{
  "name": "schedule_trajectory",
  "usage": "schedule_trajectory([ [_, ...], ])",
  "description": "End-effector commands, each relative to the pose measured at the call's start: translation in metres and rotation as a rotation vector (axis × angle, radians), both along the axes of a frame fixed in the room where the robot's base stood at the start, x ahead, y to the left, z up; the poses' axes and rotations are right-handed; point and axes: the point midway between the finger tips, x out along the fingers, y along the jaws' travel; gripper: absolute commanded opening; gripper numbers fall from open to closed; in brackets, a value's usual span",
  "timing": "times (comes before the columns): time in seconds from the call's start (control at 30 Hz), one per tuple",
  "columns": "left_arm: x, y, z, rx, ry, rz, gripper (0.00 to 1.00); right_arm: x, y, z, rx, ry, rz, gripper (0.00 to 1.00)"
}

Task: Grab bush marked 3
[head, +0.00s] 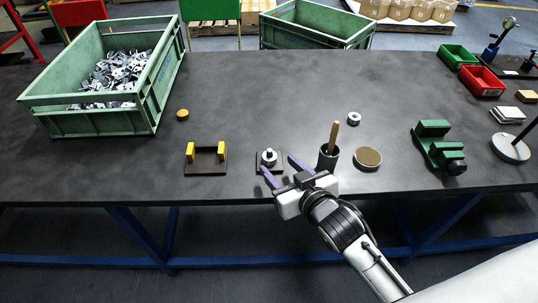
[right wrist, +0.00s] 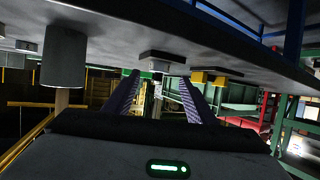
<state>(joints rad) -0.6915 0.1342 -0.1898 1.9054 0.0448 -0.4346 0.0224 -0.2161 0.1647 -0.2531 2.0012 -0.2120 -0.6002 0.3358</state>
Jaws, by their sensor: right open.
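A grey metal bush (head: 269,157) sits around an upright pin on a small dark square plate near the table's front edge. A second grey bush (head: 354,118) lies on the table farther back to the right. In the right wrist view, which is upside down, the plate (right wrist: 162,57) shows ahead beyond the fingers (right wrist: 158,97). My left gripper is out of view.
A dark cup (head: 328,157) with a wooden handle stands close right of my gripper, with a round tin (head: 367,158) beside it. A fixture with yellow blocks (head: 206,160) is on the left. A green vise (head: 438,147) stands right. The table's middle is clear.

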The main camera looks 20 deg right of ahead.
Motion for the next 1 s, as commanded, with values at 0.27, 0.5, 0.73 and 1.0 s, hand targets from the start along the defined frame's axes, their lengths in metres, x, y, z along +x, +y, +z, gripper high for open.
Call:
schedule_trajectory([
  [0.27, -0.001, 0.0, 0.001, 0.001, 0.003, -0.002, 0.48, 0.034, 0.003, -0.01, 0.0, -0.001, 0.001, 0.51],
  [0.5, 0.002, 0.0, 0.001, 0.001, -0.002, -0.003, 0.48, 0.05, 0.005, -0.018, 0.0, -0.001, 0.001, 0.51],
  [0.73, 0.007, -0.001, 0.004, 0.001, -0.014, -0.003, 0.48, 0.05, 0.005, -0.018, 0.0, 0.0, 0.001, 0.41],
  [1.0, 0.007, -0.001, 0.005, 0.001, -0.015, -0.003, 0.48, 0.05, 0.005, -0.017, 0.001, -0.002, 0.002, 0.03],
])
